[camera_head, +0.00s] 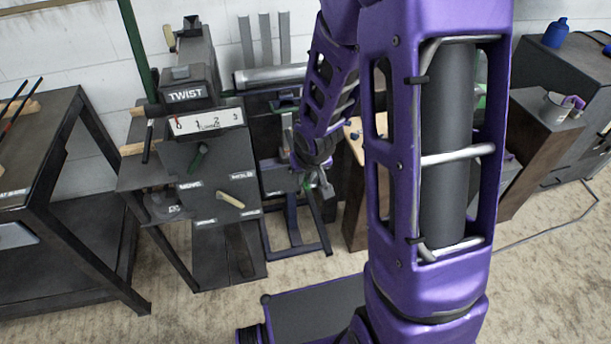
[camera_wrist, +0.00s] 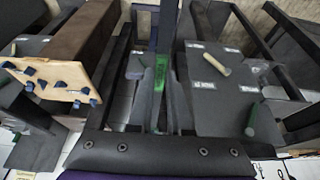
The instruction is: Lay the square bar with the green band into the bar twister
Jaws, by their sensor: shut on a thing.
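The bar twister (camera_head: 188,92) is the dark machine marked TWIST on the bench at left centre in the head view. A white plate (camera_head: 205,124) with numbers sits on its front. My gripper (camera_head: 312,180) hangs to the right of the twister's bench, apart from the machine. In the wrist view my gripper (camera_wrist: 162,112) is shut on the square bar (camera_wrist: 168,25), a dark bar whose green band (camera_wrist: 160,72) shows just beyond the fingers. The bar's held part is hidden between the fingers. In the head view my arm hides much of this area.
The twister's bench (camera_head: 215,185) has labelled shelves and a pale-yellow handle (camera_head: 230,200). A dark table (camera_head: 45,150) stands at left. Several grey bars (camera_head: 265,40) lean on the back wall. A wooden board with blue pegs (camera_wrist: 55,80) is at left in the wrist view.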

